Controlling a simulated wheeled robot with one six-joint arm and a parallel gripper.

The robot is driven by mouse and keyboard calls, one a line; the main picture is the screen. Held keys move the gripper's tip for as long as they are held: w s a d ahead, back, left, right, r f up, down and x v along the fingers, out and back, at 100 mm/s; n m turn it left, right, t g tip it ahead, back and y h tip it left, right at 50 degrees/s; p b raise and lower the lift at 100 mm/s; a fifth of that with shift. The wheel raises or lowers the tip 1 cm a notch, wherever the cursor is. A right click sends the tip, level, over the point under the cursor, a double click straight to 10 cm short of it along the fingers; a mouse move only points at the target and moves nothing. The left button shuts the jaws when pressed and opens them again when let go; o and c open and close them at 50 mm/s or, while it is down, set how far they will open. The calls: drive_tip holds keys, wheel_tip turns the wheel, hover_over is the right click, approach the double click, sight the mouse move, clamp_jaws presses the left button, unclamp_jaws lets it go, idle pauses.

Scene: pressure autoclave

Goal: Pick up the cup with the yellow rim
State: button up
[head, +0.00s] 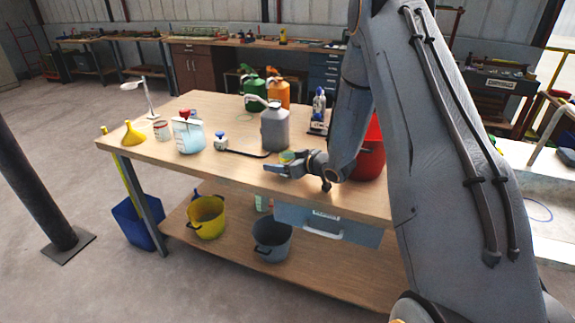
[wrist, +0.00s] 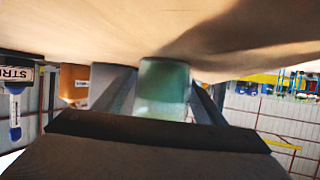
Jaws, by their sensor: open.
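The small cup (head: 286,155) stands on the workbench top, just behind my gripper (head: 276,170) in the head view, and its lower part is hidden by the gripper. Its rim looks yellowish there. In the wrist view, which is upside down, a pale green, translucent cup (wrist: 162,88) lies between the two dark fingers of my gripper (wrist: 160,105). The fingers are open, one on each side of it. Whether they touch it I cannot tell. The rim colour is not clear in the wrist view.
The bench top's front left is clear.

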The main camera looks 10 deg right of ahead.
drive_tip(key=c, duration=1.2)
drive_tip(key=shift+r, duration=0.15)
